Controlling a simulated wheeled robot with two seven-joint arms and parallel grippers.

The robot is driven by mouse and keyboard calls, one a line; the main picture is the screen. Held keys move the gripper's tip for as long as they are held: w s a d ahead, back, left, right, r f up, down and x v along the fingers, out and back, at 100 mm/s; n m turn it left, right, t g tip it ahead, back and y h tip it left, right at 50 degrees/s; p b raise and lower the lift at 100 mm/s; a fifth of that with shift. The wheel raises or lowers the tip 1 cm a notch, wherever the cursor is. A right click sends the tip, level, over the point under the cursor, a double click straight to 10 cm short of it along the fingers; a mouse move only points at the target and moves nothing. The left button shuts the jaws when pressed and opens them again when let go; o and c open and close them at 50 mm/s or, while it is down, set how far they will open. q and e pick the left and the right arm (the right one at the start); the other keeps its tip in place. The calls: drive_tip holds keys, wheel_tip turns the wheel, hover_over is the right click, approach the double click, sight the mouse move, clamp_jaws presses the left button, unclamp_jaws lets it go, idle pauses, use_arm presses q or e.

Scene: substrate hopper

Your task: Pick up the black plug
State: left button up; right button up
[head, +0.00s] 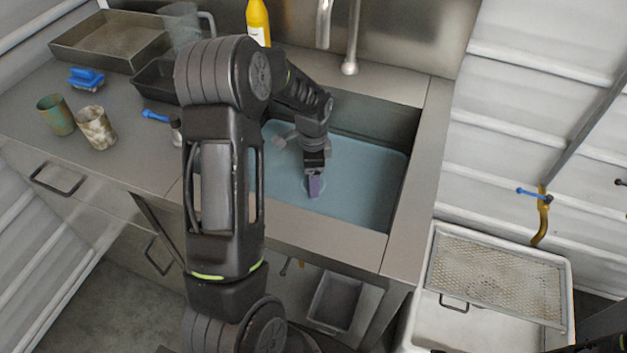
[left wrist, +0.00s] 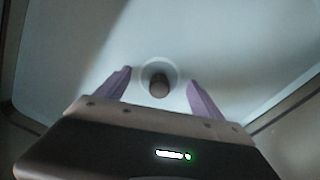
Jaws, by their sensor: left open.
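My left gripper (head: 315,186) reaches down into the water-filled sink (head: 365,180). In the left wrist view, its two purple fingers (left wrist: 160,84) stand apart. A small dark, round-topped thing, seemingly the black plug (left wrist: 159,88), shows between the fingers, nearer the camera than a pale ring around it. I see a gap on each side of it, so the fingers do not appear to touch it. In the head view I cannot make out the plug at the gripper. My right gripper is not in view.
A tap (head: 349,66) rises behind the sink. A yellow bottle (head: 258,22) is at the back. A white tub with a perforated tray (head: 497,275) is at the right.

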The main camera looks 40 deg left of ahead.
use_arm(q)
drive_tip(key=shift+c, duration=0.6)
drive_tip(key=c, duration=1.4)
